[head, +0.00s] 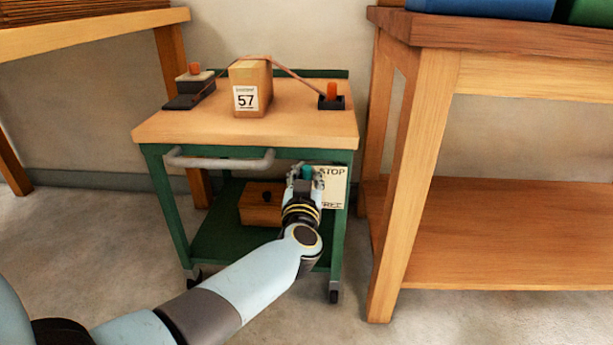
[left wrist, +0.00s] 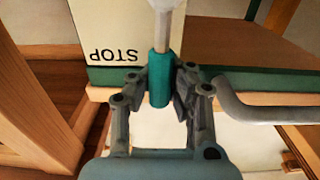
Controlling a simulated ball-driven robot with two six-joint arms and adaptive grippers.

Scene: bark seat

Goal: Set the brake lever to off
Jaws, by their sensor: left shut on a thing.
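The brake lever's teal grip (head: 307,172) shows between the fingers of my left gripper (head: 305,181), at the front right of the green cart. In the left wrist view the teal grip (left wrist: 158,78) sits on a grey shaft (left wrist: 166,25), and both fingers of my left gripper (left wrist: 158,90) are closed around it. A cream plate (head: 335,187) behind the lever reads STOP at its top and FREE at its bottom. The grip is level with the STOP end. In the left wrist view the plate (left wrist: 115,30) appears upside down. My right gripper is not in view.
The green cart's wooden top (head: 190,125) carries a box marked 57 (head: 249,88), strapped down. A grey handle bar (head: 218,162) is left of the lever. A wooden box (head: 260,204) sits on the lower shelf. A wooden workbench (head: 440,75) stands close on the right.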

